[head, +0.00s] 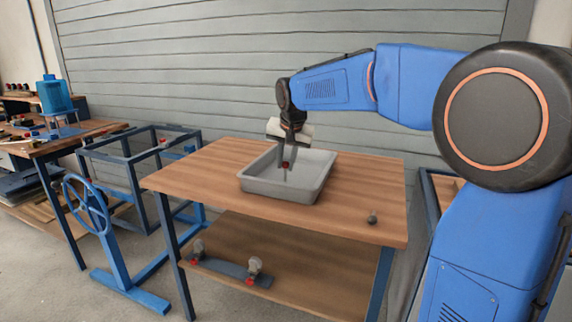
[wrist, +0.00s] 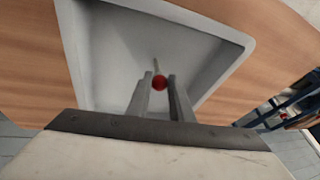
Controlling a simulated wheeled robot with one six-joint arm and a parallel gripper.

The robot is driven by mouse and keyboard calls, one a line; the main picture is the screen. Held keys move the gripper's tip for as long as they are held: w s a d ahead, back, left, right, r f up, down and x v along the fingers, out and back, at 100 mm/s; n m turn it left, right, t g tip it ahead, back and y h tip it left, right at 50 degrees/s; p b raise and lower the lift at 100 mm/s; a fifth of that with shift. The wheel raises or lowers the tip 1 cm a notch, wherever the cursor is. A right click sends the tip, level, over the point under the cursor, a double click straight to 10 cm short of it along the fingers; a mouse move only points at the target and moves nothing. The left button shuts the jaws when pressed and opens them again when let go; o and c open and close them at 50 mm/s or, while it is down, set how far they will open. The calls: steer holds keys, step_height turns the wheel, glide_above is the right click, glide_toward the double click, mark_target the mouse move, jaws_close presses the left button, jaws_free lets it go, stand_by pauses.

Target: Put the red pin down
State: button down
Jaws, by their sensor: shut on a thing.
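The red pin (wrist: 159,82) has a round red head and a thin pale shaft. It is between the fingertips of my gripper (wrist: 160,86), which is shut on it. In the head view the red head of the pin (head: 285,164) shows at the tips of my gripper (head: 287,160). My gripper points down over the grey tray (head: 275,190) on the wooden table. The pin hangs over or inside the tray. I cannot tell whether its lower end touches the tray floor.
The wooden table (head: 215,180) is mostly bare around the tray. A small dark knob-like object (head: 372,218) stands near its front right. A blue frame (head: 135,165) and handwheel stand (head: 90,205) stand left.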

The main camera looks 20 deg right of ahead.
steer(key=shift+f, duration=0.3)
steer(key=shift+f, duration=0.1)
steer(key=c, duration=1.6)
jaws_free()
steer(key=v, duration=1.2)
steer(key=s+d+f+n, duration=0.1)
steer(key=s+d+f, duration=0.1)
steer(key=s+f, duration=0.5)
steer(key=s+d+f+n, duration=0.2)
steer(key=s+f, duration=0.6)
steer(key=s, duration=0.9)
steer(key=s+d+f+n, duration=0.2)
steer(key=s+f, duration=0.6)
steer(key=s, duration=0.5)
steer(key=shift+d+f, duration=0.1)
steer(key=shift+d, duration=0.6)
steer(key=shift+w, duration=0.1)
